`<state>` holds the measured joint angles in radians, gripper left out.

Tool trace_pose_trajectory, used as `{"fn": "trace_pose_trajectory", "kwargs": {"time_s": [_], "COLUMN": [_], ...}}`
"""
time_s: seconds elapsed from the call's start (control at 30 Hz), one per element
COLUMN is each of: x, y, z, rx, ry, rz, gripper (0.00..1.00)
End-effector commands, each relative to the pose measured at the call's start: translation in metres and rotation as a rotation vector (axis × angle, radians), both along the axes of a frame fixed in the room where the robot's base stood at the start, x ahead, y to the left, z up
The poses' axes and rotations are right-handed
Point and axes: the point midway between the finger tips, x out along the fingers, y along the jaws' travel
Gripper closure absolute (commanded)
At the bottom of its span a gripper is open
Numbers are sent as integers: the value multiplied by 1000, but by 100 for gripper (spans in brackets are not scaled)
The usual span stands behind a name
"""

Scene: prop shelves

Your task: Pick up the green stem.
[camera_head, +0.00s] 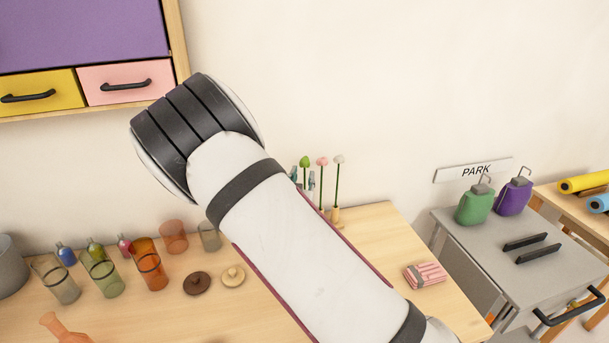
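The green stem (304,162) with its round green top stands upright at the back of the wooden table, near the wall. Its lower part is hidden behind my arm. Two small grey-blue pieces that look like the fingertips of my gripper (302,178) show just above the arm's edge, one on each side of the green stem. They stand apart with a gap between them, so the gripper looks open. Whether either finger touches the stem cannot be told. The rest of the gripper is hidden behind my arm.
A pink-topped stem (322,162) and a white-topped stem (339,160) stand close on the right, the latter in a wooden holder (335,215). Cups, small bottles and two lids (196,283) are at left. A pink striped packet (426,274) lies right. A grey cart (500,225) stands beside the table.

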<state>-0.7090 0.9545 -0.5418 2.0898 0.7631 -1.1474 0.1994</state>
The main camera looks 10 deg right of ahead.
Motion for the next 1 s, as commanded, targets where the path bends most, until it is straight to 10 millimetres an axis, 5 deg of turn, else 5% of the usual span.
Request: {"fn": "trace_pose_trajectory", "kwargs": {"time_s": [0.5, 0.77, 0.87, 1.0], "x": [50, 52, 52, 52], "y": [-19, -20, -20, -20], "z": [5, 4, 4, 4], "rx": [-1, -1, -1, -1], "ry": [-1, 0, 0, 0], "rz": [1, 1, 1, 1], "gripper": [70, 70, 88, 88]}}
